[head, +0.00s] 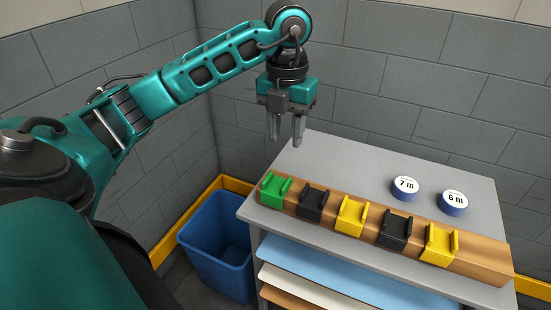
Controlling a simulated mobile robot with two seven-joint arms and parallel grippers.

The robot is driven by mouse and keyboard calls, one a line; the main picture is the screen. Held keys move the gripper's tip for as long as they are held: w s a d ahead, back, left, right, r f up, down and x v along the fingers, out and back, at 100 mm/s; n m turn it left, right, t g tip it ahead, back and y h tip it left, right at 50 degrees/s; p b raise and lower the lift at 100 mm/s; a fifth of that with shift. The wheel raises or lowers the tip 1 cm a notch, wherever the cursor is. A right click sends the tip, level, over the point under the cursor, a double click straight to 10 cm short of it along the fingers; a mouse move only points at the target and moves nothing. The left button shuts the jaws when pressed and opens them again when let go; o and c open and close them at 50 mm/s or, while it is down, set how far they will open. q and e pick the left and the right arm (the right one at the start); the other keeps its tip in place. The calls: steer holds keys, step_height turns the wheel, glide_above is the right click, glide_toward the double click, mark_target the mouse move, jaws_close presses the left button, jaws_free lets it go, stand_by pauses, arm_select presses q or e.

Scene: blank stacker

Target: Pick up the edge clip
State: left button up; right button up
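Several U-shaped clips sit in a row on a long wooden bar (485,262) along the table's front edge. From left to right they are a green clip (273,191), a black clip (312,206), a yellow clip (350,217), another black clip (394,232) and another yellow clip (438,246). I cannot tell which one is called the edge clip. My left gripper (287,136) points down above the table's back left part, behind and above the green clip. Its fingers are apart with nothing between them. My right gripper is not in view.
Shelves with blue and white sheets (340,272) are below. A blue bin (218,240) stands left of the table. Walls close in behind.

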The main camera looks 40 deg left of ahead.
arm_select(q)
glide_above(285, 185)
step_height(285, 185, down, 7)
steer(key=shift+s+a+r, duration=0.1)
steer(key=shift+s+a, duration=0.05)
steer(key=shift+d+f, duration=0.2)
steer(key=shift+f, duration=2.75)
steer(key=shift+c, duration=0.5)
jaws_close()
